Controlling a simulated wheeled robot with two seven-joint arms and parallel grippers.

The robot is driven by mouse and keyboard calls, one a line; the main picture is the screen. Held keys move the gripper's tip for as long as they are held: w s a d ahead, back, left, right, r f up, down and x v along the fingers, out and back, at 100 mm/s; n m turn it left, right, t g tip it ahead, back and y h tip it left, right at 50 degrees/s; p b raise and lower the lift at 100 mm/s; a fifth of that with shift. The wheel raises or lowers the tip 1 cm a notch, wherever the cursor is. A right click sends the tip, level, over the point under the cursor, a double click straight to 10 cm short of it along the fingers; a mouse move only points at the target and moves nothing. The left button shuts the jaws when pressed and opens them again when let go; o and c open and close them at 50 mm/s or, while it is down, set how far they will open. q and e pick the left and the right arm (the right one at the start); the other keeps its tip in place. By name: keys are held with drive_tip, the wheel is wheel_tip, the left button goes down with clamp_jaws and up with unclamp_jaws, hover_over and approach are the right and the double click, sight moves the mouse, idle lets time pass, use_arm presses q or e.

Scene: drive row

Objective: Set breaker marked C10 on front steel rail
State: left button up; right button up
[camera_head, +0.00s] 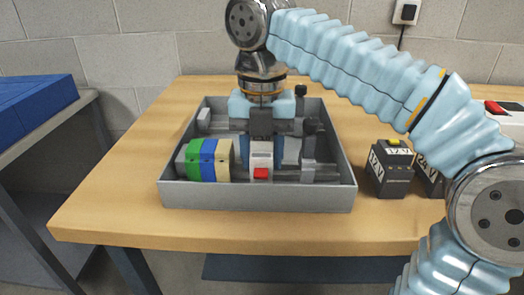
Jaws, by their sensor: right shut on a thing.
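My right gripper (262,128) points straight down over the grey tray (255,197) and is shut on a white breaker (261,154) with a red part low on its front. The breaker is upright, in line with the front row of modules; I cannot tell whether it touches the front steel rail (328,173). No C10 mark is readable on it. Green, blue and beige modules (208,160) sit in the front row to its left, with a gap between them and the breaker. My left gripper is not in view.
A black-knobbed post (310,140) stands right of the breaker, another (300,93) at the tray's back. The table left of the tray is clear.

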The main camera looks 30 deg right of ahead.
drive_tip(key=o, duration=1.3)
wheel_tip(320, 180, up, 7)
drive_tip(key=shift+r+p, duration=0.2)
drive_tip(key=shift+p, duration=0.95)
